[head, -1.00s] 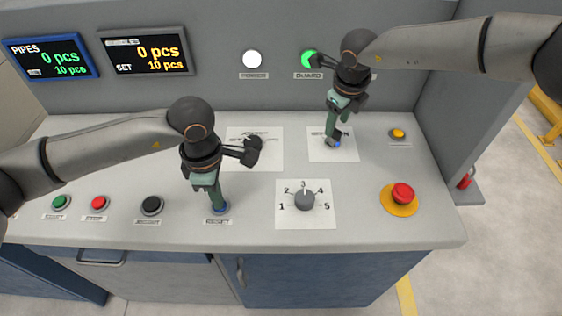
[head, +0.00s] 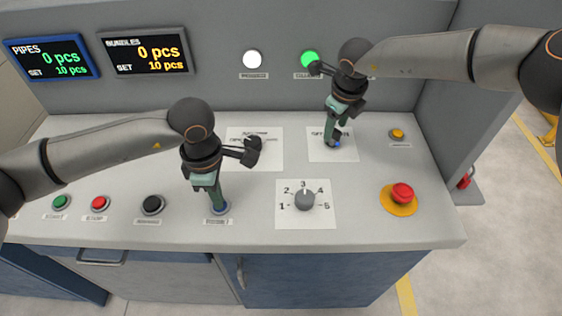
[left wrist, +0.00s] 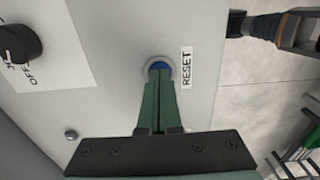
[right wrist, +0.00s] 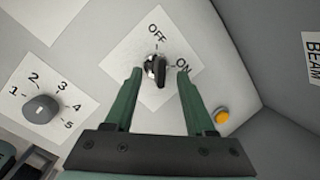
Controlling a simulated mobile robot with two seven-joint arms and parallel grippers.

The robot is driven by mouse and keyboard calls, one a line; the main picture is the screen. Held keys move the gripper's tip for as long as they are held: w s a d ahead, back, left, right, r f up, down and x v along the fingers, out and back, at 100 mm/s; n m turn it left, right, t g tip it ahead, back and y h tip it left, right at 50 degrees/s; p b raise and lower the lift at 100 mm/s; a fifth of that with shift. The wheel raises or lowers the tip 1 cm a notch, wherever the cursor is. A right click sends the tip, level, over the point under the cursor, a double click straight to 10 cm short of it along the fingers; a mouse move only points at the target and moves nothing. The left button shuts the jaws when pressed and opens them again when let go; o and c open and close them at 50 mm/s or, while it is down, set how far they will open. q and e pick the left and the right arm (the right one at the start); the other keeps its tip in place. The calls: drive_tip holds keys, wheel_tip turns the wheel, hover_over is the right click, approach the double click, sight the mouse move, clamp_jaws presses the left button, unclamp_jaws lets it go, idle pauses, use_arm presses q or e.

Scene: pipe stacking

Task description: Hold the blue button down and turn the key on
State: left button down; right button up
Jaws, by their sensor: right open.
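The blue button (left wrist: 158,67), labelled RESET, shows in the left wrist view and at the front of the panel in the head view (head: 221,209). My left gripper (left wrist: 159,80) is shut, its fingertips together on the button and covering part of it; I cannot tell how far the button is pressed. The key switch (right wrist: 155,68) with a dark key sits on a white OFF/ON plate (right wrist: 128,62). My right gripper (right wrist: 158,73) is open, with one finger on each side of the key, apart from it in the right wrist view.
A numbered rotary knob (head: 305,200) stands between the two grippers. A red emergency button (head: 402,194) and a small yellow button (head: 398,134) are to the right. Green (head: 61,202), red (head: 99,203) and black (head: 152,205) buttons line the front left. A green lamp (head: 310,60) is lit.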

sight(336, 129)
drive_tip(key=shift+x, duration=1.65)
drive_tip(key=shift+w+d, duration=0.1)
drive_tip(key=shift+d, duration=0.05)
clamp_jaws()
drive_tip(key=shift+f, duration=0.1)
